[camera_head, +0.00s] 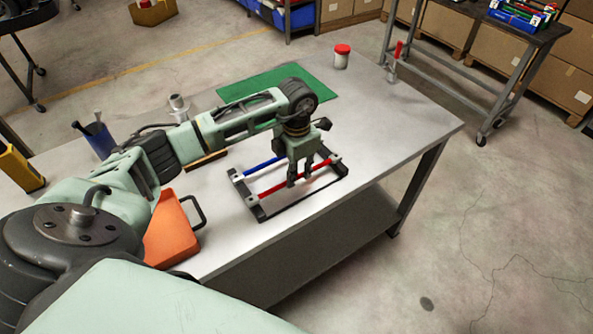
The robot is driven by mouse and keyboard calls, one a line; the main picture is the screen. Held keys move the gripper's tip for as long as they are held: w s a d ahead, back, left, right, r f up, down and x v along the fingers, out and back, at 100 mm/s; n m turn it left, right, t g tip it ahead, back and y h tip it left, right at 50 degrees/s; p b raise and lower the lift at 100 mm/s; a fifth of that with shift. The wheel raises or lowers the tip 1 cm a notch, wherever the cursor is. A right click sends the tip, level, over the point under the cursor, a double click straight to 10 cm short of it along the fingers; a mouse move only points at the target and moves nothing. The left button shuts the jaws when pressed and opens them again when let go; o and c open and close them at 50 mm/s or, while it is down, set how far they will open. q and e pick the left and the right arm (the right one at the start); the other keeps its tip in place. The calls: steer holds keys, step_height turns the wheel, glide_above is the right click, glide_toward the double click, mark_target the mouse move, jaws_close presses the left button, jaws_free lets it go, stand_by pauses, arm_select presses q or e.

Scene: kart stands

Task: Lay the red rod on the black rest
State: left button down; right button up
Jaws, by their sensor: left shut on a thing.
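The red rod (276,187) spans the near part of the black rest (307,195) on the table, its ends at the rest's two side bars. My left gripper (299,181) points down over the rod's right half and is shut on it. The fingers hide a short piece of the rod. Whether the rod's full weight bears on the rest, I cannot tell. A blue rod (262,167) lies across the rest behind the red one, partly hidden by the gripper. My right gripper is out of view.
A green mat (262,84) and a red-lidded jar (341,57) lie behind. An orange tray (171,230), a dark blue cup (100,140) and a yellow bin (20,170) stand left. A red-handled clamp (396,58) is at the far edge. The table (400,125) is clear at right.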

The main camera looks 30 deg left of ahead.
mark_target(297, 176)
arm_select(q)
steer(key=c, duration=1.8)
jaws_free()
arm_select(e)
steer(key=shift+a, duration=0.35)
